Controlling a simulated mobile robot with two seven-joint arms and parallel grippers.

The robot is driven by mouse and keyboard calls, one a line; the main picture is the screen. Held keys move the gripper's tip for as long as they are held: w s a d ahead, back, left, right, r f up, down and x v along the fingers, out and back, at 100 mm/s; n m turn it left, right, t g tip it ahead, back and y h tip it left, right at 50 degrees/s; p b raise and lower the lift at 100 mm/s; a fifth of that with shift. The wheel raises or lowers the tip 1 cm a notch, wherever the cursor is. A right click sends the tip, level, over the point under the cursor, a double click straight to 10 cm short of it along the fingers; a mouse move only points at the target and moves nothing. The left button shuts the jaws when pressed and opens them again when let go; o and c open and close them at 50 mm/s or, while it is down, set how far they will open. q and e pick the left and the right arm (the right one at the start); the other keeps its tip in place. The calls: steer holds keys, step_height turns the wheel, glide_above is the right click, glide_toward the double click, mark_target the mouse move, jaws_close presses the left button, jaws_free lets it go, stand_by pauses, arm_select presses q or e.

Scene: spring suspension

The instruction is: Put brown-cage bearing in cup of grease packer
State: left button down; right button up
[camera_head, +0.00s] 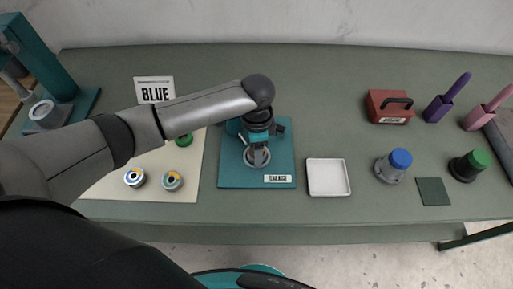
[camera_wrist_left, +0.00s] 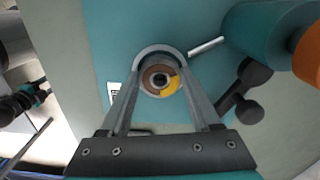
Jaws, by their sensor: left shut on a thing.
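The grease packer is a teal base (camera_head: 230,176) with a GREASE label, and my left gripper (camera_head: 257,145) hangs over it. Its grey cup (camera_head: 249,161) shows below the fingers, and in the left wrist view the cup's rim (camera_wrist_left: 160,51) arches around the bearing. The brown-cage bearing (camera_wrist_left: 150,76) shows brown on one side and yellow on the other, with a dark centre. My left gripper (camera_wrist_left: 161,90) is shut on it, with a finger at each side. I cannot tell whether the bearing touches the cup's floor. My right gripper is out of view.
A cream mat (camera_head: 110,186) on the left holds two bearings (camera_head: 134,177) (camera_head: 172,181) and a green-topped part (camera_head: 184,140). A BLUE sign (camera_head: 154,90) stands behind. An empty white tray (camera_head: 328,178) lies right of the packer; beyond are a blue-capped pot (camera_head: 394,166) and red box (camera_head: 391,106).

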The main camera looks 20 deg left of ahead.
arm_select(q)
steer(key=shift+f, duration=0.1)
steer(key=shift+f, duration=0.15)
steer(key=shift+s+f, duration=0.35)
steer(key=shift+f, duration=0.1)
steer(key=shift+c, duration=0.5)
jaws_free()
steer(key=shift+f, duration=0.1)
step_height(320, 180, up, 14)
steer(key=p, duration=0.2)
steer(key=shift+w+f, duration=0.15)
steer(key=shift+w, duration=0.15)
